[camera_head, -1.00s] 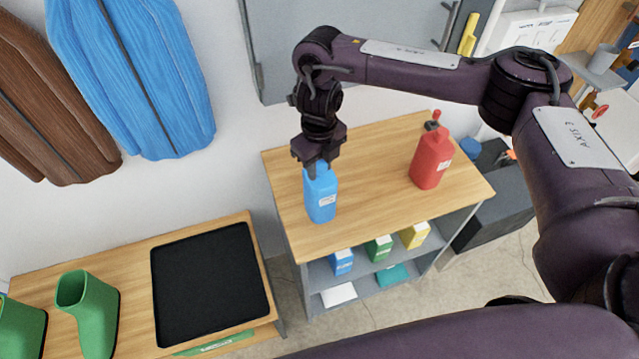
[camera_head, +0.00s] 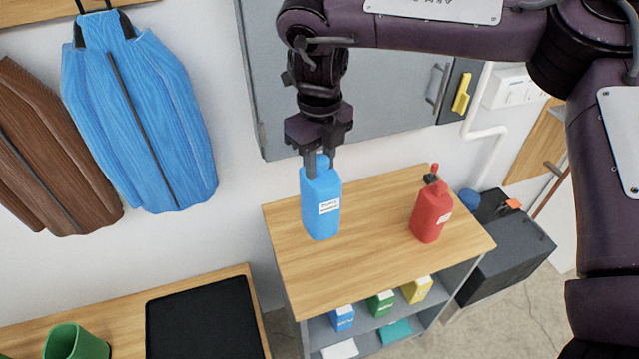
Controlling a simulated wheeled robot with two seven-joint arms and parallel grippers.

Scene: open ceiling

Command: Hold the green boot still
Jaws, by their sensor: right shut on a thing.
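The top of a green boot (camera_head: 76,343) shows at the lower left, on the wooden bench (camera_head: 120,318); its lower part is cut off by the frame edge. No gripper is near it. My right gripper (camera_head: 319,166) points down and is shut on the top of a blue bottle (camera_head: 321,212) with a white label. The bottle is upright over the wooden top of the shelf unit (camera_head: 385,239); I cannot tell whether its base touches. My left gripper is not in view.
A red bottle (camera_head: 431,213) stands on the shelf unit's right part. Small blue, green and yellow boxes (camera_head: 381,304) sit on the shelf below. A black tray (camera_head: 204,322) lies on the bench. Blue and brown jackets (camera_head: 139,122) hang on the wall.

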